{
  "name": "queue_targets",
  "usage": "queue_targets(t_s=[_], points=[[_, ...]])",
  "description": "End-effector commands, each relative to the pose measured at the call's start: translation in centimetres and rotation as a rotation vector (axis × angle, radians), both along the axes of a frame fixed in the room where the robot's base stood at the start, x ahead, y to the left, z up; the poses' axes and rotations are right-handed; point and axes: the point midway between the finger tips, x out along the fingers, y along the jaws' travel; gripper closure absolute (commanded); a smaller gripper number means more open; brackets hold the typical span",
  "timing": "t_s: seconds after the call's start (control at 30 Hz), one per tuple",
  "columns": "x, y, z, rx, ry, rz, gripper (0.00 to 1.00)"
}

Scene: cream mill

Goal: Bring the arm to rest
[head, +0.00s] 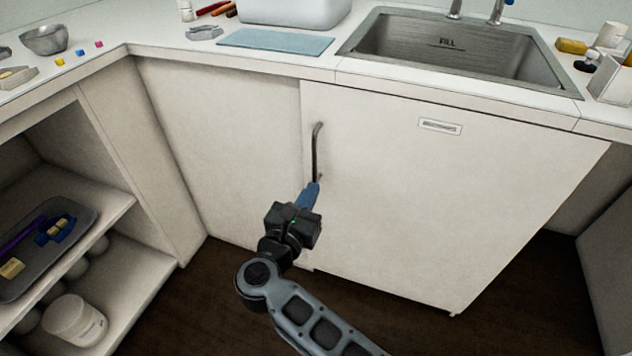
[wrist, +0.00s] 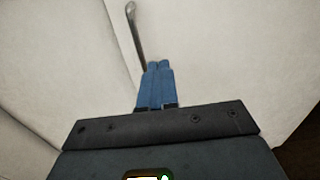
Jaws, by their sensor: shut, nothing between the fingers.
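My gripper (head: 314,188) is in front of the white cabinet door (head: 420,200) under the sink, close to the lower end of its dark bar handle (head: 315,150). Its blue fingers are together with nothing between them; they also show in the wrist view (wrist: 159,70). In the wrist view the handle (wrist: 133,30) rises just beyond and left of the fingertips. I cannot tell whether the fingers touch it. The door looks closed. My arm reaches up from the bottom of the head view.
The counter above holds a sink (head: 450,50), a blue mat (head: 275,42), a white tub (head: 290,10) and a metal bowl (head: 45,40). Open shelves at left hold a grey tray (head: 85,213) and a white jar (head: 75,320). The dark floor (head: 200,300) is clear around my arm.

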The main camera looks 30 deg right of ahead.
Motion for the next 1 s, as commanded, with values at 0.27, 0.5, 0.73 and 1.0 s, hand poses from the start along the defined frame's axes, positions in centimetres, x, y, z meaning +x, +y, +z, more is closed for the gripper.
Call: queue_targets(t_s=[0.27, 0.5, 0.73, 1.0], points=[[-0.4, 0.5, 0.0, -0.002, 0.001, 0.001, 1.00], [-3.7, -1.9, 1.7, -0.215, 0.097, 0.052, 1.00], [-10.8, -4.0, 5.9, -0.708, 0.343, 0.149, 1.00], [-19.6, -2.8, 10.2, -1.298, 0.680, 0.228, 1.00]])
